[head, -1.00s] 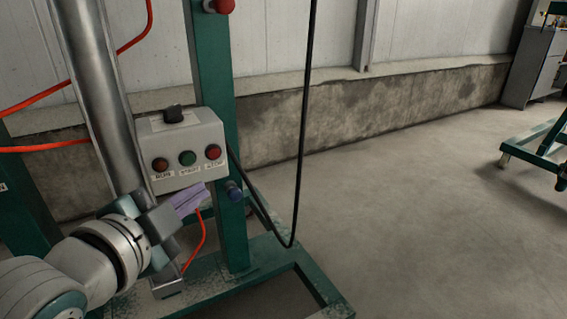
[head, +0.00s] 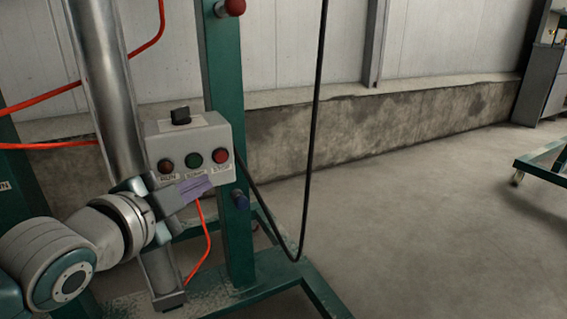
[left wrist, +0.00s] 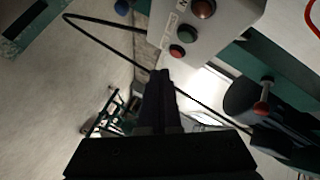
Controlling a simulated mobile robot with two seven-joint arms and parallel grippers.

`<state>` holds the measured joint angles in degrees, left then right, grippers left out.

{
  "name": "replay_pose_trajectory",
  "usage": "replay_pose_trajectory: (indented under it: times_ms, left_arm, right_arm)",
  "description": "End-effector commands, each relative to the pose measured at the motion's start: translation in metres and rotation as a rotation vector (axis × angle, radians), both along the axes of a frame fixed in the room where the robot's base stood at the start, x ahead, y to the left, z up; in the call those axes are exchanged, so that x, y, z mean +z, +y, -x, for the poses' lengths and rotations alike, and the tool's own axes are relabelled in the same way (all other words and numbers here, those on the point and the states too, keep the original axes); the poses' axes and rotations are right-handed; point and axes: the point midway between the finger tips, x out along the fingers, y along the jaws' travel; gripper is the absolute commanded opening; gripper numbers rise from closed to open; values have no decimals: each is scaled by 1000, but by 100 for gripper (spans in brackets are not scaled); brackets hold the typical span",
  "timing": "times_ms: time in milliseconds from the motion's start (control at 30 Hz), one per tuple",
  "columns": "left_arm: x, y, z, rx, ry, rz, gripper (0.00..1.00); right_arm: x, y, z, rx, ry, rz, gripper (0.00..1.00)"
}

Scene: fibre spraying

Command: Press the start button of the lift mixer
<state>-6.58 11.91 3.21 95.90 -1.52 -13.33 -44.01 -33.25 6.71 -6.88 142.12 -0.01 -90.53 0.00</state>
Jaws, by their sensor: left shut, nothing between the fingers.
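The lift mixer's grey control box (head: 213,138) is on a green post in the head view. Its front has a red lamp or button at left (head: 166,166), a green start button (head: 194,160) in the middle and a red button (head: 220,156) at right, above small labels. A black knob (head: 180,116) sits on top. My left gripper (head: 208,184) is shut and empty, with its purplish fingertips just below the green and red buttons. Contact cannot be told.
A steel column (head: 105,90) stands behind my left arm. A black cable (head: 313,130) hangs in a loop right of the green post (head: 228,90). Orange hoses (head: 45,145) run at left. The floor to the right is open, with a green frame (head: 545,165) at the edge.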

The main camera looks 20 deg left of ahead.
Motion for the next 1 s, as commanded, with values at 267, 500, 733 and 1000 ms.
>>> replay_pose_trajectory:
  times_ms: [267, 500, 733, 1000]
  left_arm:
    - [-1, 25, -21, 0, 0, -2, 0]
    - [0, 32, -27, 1, 1, 0, 0]
    - [0, 32, -27, 1, 0, 1, 0]
    - [0, 32, -27, 1, 0, 1, 0]
  right_arm:
    - [-14, 0, 0, 0, 0, 0, 0]
    - [-15, 0, 0, 0, 0, 0, 0]
    - [-15, 0, 0, 1, 1, 1, 0]
    - [-15, -1, 0, 4, 0, 5, 0]
